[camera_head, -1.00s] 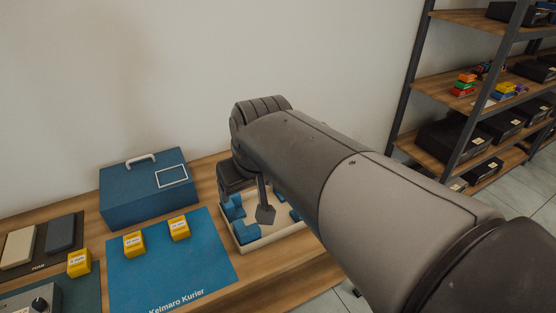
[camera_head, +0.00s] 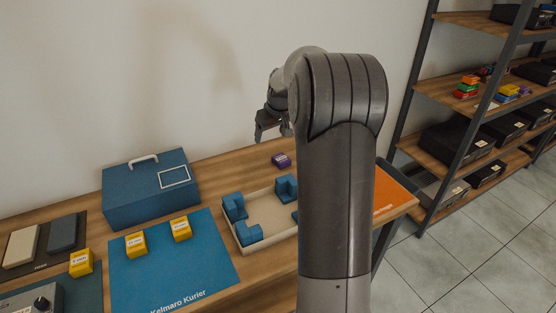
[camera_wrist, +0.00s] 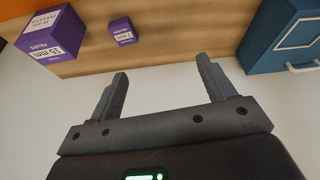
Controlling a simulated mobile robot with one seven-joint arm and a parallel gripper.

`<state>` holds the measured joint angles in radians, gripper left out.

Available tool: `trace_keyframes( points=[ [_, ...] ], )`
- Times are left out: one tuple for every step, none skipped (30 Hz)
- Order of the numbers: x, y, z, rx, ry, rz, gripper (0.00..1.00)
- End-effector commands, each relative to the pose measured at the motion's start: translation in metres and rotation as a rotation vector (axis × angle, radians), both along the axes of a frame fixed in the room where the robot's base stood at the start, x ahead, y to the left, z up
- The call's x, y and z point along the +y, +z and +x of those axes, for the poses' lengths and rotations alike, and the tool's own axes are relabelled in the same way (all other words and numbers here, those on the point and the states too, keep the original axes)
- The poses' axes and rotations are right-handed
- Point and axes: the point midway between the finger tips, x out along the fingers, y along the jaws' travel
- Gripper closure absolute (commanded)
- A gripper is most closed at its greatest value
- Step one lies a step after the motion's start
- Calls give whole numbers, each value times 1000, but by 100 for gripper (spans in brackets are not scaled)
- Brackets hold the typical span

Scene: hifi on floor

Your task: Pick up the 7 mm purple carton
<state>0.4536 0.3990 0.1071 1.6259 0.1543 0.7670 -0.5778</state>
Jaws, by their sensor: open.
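The small purple carton with a white label, which looks like 7 mm, stands on the wooden bench in the wrist view (camera_wrist: 122,31). A purple carton (camera_head: 281,160), apparently the same one, shows behind the tray in the head view. A larger purple carton marked 15 mm (camera_wrist: 52,34) is beside it in the wrist view; I do not see it in the head view, where my arm covers part of the bench. My gripper (camera_wrist: 163,72) is open and empty, its fingers apart from both cartons. In the head view it (camera_head: 270,128) hangs above the back of the bench.
A blue toolbox (camera_head: 150,190) stands left of the carton. A cream tray (camera_head: 262,247) with blue blocks lies in front. Yellow cartons (camera_head: 135,244) sit on a blue mat (camera_head: 170,275). An orange mat (camera_head: 392,186) is at right. The wall is close behind.

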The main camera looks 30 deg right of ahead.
Motion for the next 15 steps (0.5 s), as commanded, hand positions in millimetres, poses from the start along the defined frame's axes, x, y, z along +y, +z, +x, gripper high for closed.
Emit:
trace_keyframes(
  points=[
    [-16, -17, 11, 5, -3, 7, 25],
    [-25, -26, 16, 5, -2, 10, 25],
    [-36, -37, 24, 5, -1, 14, 25],
    [-44, -45, 28, 4, 0, 16, 25],
    [-52, -54, 33, 3, 0, 18, 25],
    [-62, -64, 38, 3, 1, 21, 25],
    [-69, -72, 41, 3, 1, 23, 25],
    [-75, -78, 44, 2, 2, 25, 25],
    [-82, -86, 47, 1, 3, 26, 25],
    [-87, -92, 49, 1, 3, 28, 25],
    [-91, -96, 51, -1, 2, 29, 25],
    [-96, -101, 52, 0, 2, 31, 25],
    [-98, -104, 53, -1, 3, 32, 25],
    [-100, -106, 54, -3, 3, 32, 25],
    [-102, -108, 55, -3, 3, 32, 25]
  ],
)
